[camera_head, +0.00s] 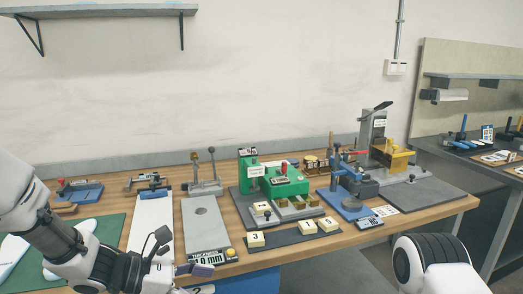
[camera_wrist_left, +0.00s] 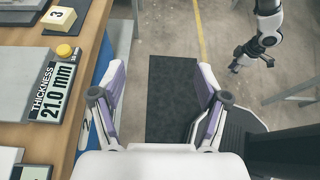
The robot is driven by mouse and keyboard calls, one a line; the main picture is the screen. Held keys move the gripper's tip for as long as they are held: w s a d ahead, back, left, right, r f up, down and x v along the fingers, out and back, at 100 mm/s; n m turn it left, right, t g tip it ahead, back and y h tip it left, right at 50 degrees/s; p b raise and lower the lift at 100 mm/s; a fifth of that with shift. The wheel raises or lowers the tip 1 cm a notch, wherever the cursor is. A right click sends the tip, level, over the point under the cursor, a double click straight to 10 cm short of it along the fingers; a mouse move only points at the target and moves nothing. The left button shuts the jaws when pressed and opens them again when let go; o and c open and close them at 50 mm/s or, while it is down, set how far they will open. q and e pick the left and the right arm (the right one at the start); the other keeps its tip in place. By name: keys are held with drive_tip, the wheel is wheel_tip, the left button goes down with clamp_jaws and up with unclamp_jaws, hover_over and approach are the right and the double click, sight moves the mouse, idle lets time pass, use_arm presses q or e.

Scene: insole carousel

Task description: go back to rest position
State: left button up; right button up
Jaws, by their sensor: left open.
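My left arm comes in from the left in the head view, and its gripper (camera_head: 188,269) is at the front edge of the wooden bench (camera_head: 446,206). In the left wrist view the left gripper (camera_wrist_left: 161,82) is open, its two purple-sided fingers wide apart with nothing between them. It points down past the bench edge over the floor. My right arm shows at the lower right of the head view, its gripper out of frame. In the left wrist view my right gripper (camera_wrist_left: 238,65) hangs over the floor, apart from everything; its finger opening is too small to judge.
A thickness gauge (camera_head: 208,258) reading 21.0 mm sits at the bench edge close to my left gripper. A green machine (camera_head: 285,182), numbered blocks (camera_head: 257,239) and a blue-based press (camera_head: 345,203) stand farther right. A dark mat (camera_wrist_left: 172,98) lies on otherwise open floor.

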use_arm(q)
drive_tip(key=s+a+f+n+y+p, duration=0.1)
drive_tip(key=s+f+n+y+p, duration=0.15)
drive_tip(key=s+f+n, duration=0.6)
drive_tip(key=s+a+f+n+y+p, duration=0.2)
drive_tip(key=s+f+n+p, duration=0.1)
drive_tip(key=f+n, duration=1)
drive_tip(key=s+a+f+n+g+y, duration=0.2)
drive_tip(key=s+a+f+n+y, duration=0.1)
drive_tip(key=n, duration=1.1)
drive_tip(key=s+a+f+n+g+y+p, duration=0.1)
drive_tip(key=s+a+f+n+y, duration=0.3)
drive_tip(key=s+a+n, duration=0.4)
drive_tip(key=s+n+y, duration=0.1)
drive_tip(key=n, duration=0.6)
drive_tip(key=shift+s+a+g, duration=0.3)
drive_tip(key=shift+g, duration=0.1)
use_arm(e)
wheel_tip(320, 180, up, 6)
drive_tip(key=shift+w+r, duration=0.25)
drive_tip(key=shift+w, duration=0.15)
